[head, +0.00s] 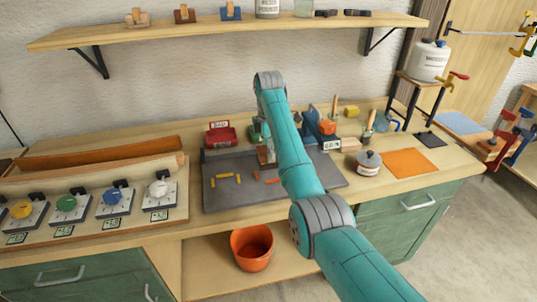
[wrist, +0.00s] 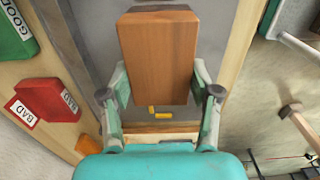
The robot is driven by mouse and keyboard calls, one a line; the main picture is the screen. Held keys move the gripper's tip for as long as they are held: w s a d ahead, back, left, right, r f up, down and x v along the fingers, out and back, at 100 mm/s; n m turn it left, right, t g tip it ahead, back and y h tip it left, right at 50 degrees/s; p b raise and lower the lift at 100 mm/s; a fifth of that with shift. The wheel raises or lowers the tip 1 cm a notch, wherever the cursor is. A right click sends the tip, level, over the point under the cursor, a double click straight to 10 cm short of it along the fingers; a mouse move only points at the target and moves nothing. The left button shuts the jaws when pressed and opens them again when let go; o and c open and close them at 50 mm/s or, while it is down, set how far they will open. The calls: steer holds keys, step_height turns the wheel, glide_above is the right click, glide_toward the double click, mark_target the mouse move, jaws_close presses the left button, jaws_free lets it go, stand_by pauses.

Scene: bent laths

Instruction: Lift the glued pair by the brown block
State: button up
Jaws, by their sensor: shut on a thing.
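The brown block (wrist: 157,52) fills the upper middle of the wrist view. My gripper (wrist: 157,88) is shut on it, with one finger against each side. In the head view the brown block (head: 265,155) shows over the back part of the grey mat (head: 225,195), just left of my arm, which hides most of the gripper. The other part of the glued pair cannot be made out; the block or my arm hides it. I cannot tell how far the block is above the mat.
A red BAD bin (head: 221,134) stands behind the mat, and a green GOOD bin (wrist: 14,38) is beside it. Several yellow pieces (head: 225,178) lie on the mat. A lidded pot (head: 368,162) and an orange mat (head: 410,162) are on the right.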

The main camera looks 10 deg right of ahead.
steer(key=shift+r, duration=1.5)
